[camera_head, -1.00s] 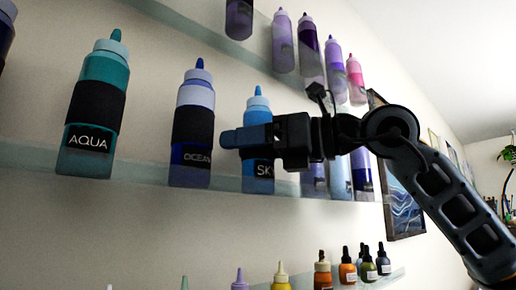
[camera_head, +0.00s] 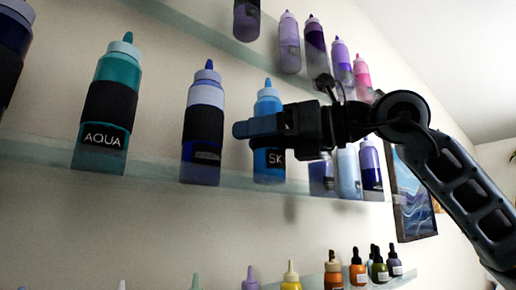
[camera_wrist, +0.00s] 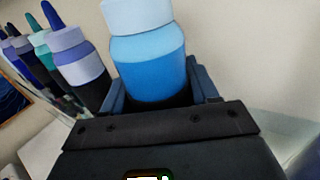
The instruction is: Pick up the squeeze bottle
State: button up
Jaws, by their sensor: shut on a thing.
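The squeeze bottle (camera_head: 269,163) is light blue with a blue nozzle tip and a dark label reading "SK", the rest covered. My gripper (camera_head: 258,127) is shut around its middle from the right, with one finger across its front. In the wrist view the bottle (camera_wrist: 148,70) stands between the two fingers (camera_wrist: 160,93), its lower part hidden by the gripper. The bottle is upright, and its base appears slightly above the shelf (camera_head: 230,181).
A dark blue bottle (camera_head: 203,125) stands close to the left, and a teal AQUA bottle (camera_head: 109,105) further left. Purple and pale blue bottles (camera_head: 347,172) stand to the right, behind my arm. An upper shelf (camera_head: 210,38) and a lower row of small bottles (camera_head: 357,268) are nearby.

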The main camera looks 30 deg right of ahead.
aim_at(258, 104)
notch_tip(258, 104, up, 6)
jog(key=shift+a+f+b, duration=0.1)
jog(key=shift+f+b, duration=0.05)
jog(key=shift+b, duration=0.5)
jog(key=s+d+b, duration=0.2)
jog(key=s, duration=0.7)
jog(key=s+d+b, duration=0.2)
jog(key=s, duration=0.8)
jog(key=shift+s+b, duration=0.15)
jog(key=shift+b, duration=0.2)
